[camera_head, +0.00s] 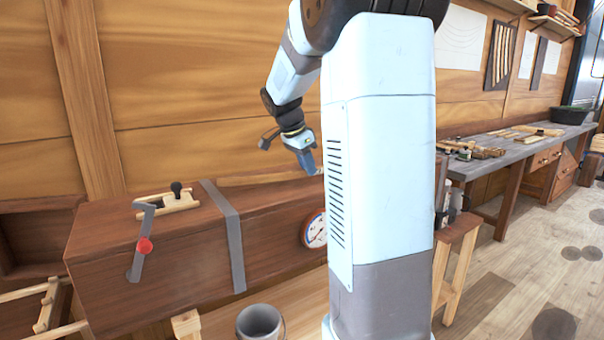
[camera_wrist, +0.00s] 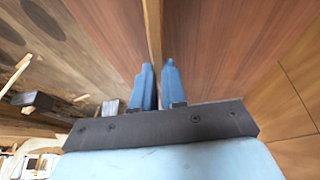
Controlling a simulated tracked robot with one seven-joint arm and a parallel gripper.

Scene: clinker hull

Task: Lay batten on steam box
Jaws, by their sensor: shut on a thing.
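The steam box (camera_head: 180,245) is a long red-brown wooden box with a grey metal strap and a round dial gauge (camera_head: 314,229). My gripper (camera_head: 311,169) is over its top toward the right, fingers pointing down. A thin pale batten (camera_head: 265,179) runs leftward from near the fingers along the box top. In the wrist view the batten (camera_wrist: 153,35) reaches between the blue fingers (camera_wrist: 157,85), which are shut on it, with red-brown boards beside it. I cannot tell whether the batten touches the lid. Its right part is hidden behind my column.
A wooden hand plane (camera_head: 168,203) and a lever with a red knob (camera_head: 145,245) are at the box's left end. A grey bucket (camera_head: 261,322) stands in front. A workbench (camera_head: 510,145) with tools is along the wall at right. Open plank floor lies at right.

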